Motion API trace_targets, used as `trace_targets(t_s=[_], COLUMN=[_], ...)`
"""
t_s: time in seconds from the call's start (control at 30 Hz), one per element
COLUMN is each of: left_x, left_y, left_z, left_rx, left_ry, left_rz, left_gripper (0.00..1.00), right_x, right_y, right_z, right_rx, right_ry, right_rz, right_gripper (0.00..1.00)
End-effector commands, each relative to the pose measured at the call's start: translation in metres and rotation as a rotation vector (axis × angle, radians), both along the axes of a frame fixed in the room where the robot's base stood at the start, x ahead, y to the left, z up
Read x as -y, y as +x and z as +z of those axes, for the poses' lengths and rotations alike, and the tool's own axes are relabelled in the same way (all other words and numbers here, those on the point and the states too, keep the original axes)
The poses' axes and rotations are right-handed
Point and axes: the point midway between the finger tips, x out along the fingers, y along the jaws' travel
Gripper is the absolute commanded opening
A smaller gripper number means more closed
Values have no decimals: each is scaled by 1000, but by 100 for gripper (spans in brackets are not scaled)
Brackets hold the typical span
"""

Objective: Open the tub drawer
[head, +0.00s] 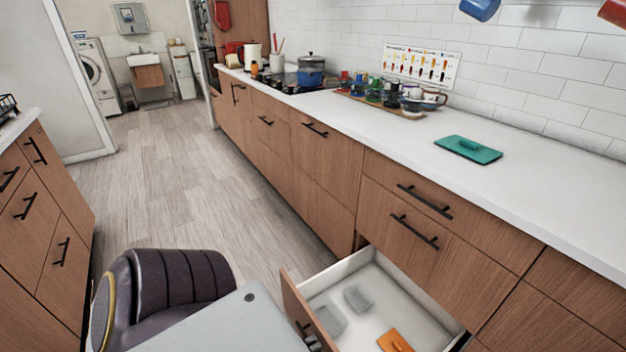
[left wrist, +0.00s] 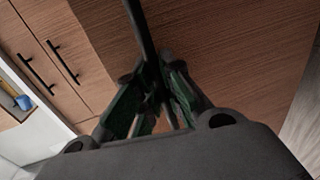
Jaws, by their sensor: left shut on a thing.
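The tub drawer (head: 362,262) is pulled out from the lower cabinet in the head view, with its white inside showing. Its wooden front (head: 296,303) faces left, toward the aisle. My left gripper (left wrist: 157,82) is shut on the black bar handle (left wrist: 137,28) of the drawer front in the left wrist view. In the head view the handle (head: 303,327) shows only partly, and the gripper is just at the bottom edge. Two grey translucent tubs (head: 357,298) and an orange piece (head: 395,341) lie inside the drawer. My right gripper is not in view.
Closed drawers with black handles (head: 414,232) are above the open one. A teal board (head: 468,150) lies on the white counter (head: 400,135). Jars and cups stand farther back.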

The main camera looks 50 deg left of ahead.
Motion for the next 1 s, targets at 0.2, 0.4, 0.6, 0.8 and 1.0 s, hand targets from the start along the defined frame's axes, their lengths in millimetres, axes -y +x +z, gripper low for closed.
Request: trace_targets(t_s=[0.2, 0.4, 0.6, 0.8, 1.0], left_x=[-1, 0, 0, -1, -2], left_y=[0, 0, 0, -7, -23], left_z=[0, 0, 0, 1, 4], left_rx=[-1, -1, -1, -2, -3], left_ry=[1, 0, 0, 0, 0], left_rz=[1, 1, 0, 0, 0], left_gripper=[25, 32, 32, 32, 32], right_x=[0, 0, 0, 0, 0], right_y=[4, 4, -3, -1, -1], right_z=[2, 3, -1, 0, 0], right_rx=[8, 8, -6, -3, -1], right_ry=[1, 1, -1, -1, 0], right_rz=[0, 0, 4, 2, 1], right_gripper=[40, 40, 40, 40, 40])
